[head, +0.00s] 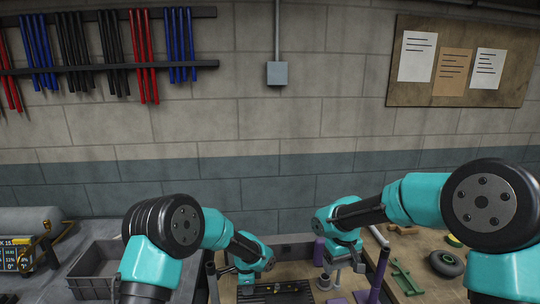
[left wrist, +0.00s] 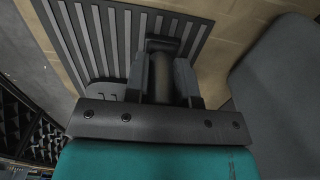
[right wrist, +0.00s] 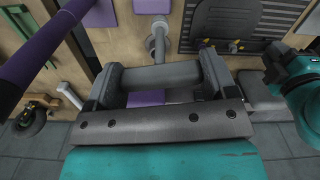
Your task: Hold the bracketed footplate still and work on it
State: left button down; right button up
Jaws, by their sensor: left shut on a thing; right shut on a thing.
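The footplate (head: 275,291) is a dark ribbed plate on the bench, low in the middle of the head view. Its ribs fill the upper left of the left wrist view (left wrist: 108,40). A dark bracket piece (right wrist: 228,22) with small yellow knobs lies against it in the right wrist view. My left gripper (left wrist: 165,75) is shut on a dark cylindrical piece (left wrist: 165,90) at the plate's edge; whether this piece joins the plate is unclear. My right gripper (right wrist: 165,75) is shut on a grey bar (right wrist: 160,76) that spans its fingers, to the right of the plate in the head view.
A grey crate (head: 92,285) stands at the left.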

pick_arm(q)
jog(key=c, duration=0.9)
grip_release()
jog(key=shift+o, duration=0.2)
notch_tip(320, 180, up, 12)
jog(key=shift+r, duration=0.1)
pick_arm(e)
jog(key=shift+r, duration=0.1)
